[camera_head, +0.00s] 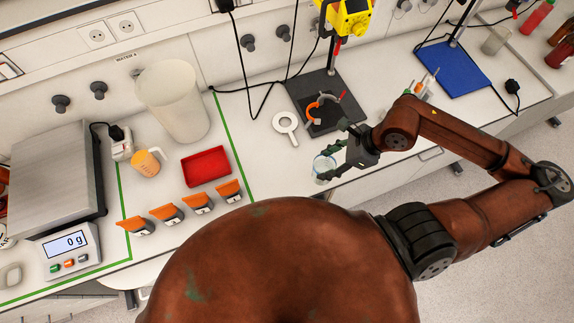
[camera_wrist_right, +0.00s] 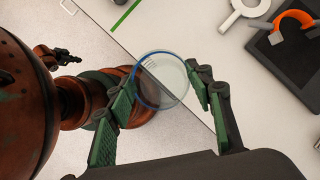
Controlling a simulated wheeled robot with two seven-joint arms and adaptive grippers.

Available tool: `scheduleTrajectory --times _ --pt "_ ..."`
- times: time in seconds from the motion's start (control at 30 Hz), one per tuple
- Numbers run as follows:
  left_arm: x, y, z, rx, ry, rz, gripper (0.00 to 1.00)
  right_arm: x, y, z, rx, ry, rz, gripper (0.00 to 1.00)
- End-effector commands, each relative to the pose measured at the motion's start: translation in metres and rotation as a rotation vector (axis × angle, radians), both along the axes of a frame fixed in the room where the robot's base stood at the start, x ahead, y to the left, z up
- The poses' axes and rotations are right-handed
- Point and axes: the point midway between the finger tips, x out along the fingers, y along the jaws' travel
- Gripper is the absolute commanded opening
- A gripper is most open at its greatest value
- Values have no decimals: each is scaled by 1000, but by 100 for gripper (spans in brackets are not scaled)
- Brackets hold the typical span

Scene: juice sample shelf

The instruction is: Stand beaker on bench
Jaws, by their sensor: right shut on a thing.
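A clear glass beaker (camera_head: 323,167) with a bluish rim is at the front edge of the bench (camera_head: 258,160) in the head view. My right gripper (camera_head: 335,160) is shut on it, with its green-padded fingers on either side. In the right wrist view the beaker (camera_wrist_right: 162,82) shows between the two fingers of the right gripper (camera_wrist_right: 168,92), open end toward the camera. There it overlaps the bench's edge line, partly over bench and partly over floor. Whether its base touches the bench cannot be told.
Behind the beaker are a white ring-shaped piece (camera_head: 286,126) and a dark stand base (camera_head: 322,112) with an orange clamp. To the left are a red tray (camera_head: 206,167), several orange-and-black scoops, a large beaker (camera_head: 175,100) and a scale (camera_head: 62,175). Bare bench lies between scoops and beaker.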

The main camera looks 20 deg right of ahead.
Motion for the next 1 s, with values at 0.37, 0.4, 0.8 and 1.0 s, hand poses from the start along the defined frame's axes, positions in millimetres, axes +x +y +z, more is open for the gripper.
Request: scheduleTrajectory --times 0.37,0.4,0.8,1.0 --pt "2 0 2 0 -2 0 0 31 16 -12 4 -5 -2 0" --pt "2 0 3 0 -3 0 0 34 18 -14 4 -4 -3 0" --pt "3 0 17 -1 -5 0 0 84 45 -40 5 -2 -1 0" --pt "4 0 23 0 -5 0 0 105 56 -72 5 1 -2 0"
